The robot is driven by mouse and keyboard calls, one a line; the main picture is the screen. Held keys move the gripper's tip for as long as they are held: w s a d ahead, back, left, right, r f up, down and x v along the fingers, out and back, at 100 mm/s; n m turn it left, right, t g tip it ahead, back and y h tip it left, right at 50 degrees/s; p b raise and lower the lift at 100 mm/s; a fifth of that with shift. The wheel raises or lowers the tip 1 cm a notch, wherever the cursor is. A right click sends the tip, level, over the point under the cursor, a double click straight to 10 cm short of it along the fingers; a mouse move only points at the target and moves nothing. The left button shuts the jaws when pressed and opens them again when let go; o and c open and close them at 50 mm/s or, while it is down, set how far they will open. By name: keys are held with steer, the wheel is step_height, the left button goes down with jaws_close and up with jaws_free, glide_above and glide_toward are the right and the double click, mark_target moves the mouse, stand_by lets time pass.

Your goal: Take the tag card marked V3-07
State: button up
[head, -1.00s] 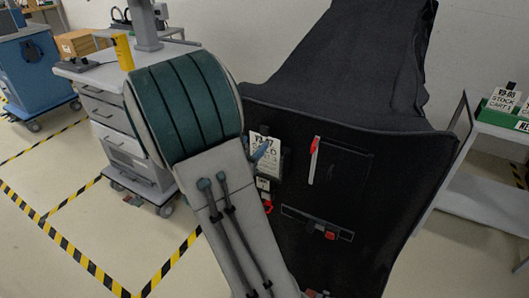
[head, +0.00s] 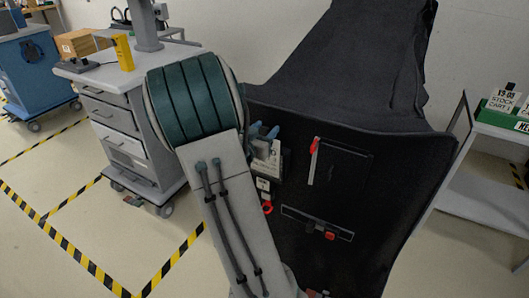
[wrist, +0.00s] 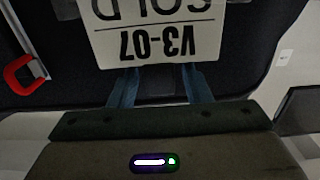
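The tag card marked V3-07 is a white card with black print, upside down in the wrist view (wrist: 150,40). In the head view the card (head: 273,158) is on the dark front of the covered cart (head: 345,200), partly hidden by my gripper. My gripper (wrist: 160,85) has two blue fingers spread apart at the card's printed edge. The card hides their tips, and neither finger is seen closed on it. In the head view the blue fingers (head: 263,132) are at the card's upper part.
A red-topped white strip (head: 312,160) and a red ring (head: 267,208) are on the cart front near the card. A grey drawer cart (head: 125,125) stands left. A shelf with a green box (head: 500,118) stands right. Striped floor tape lies at left.

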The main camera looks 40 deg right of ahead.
jaws_close()
steer(key=shift+r, duration=0.15)
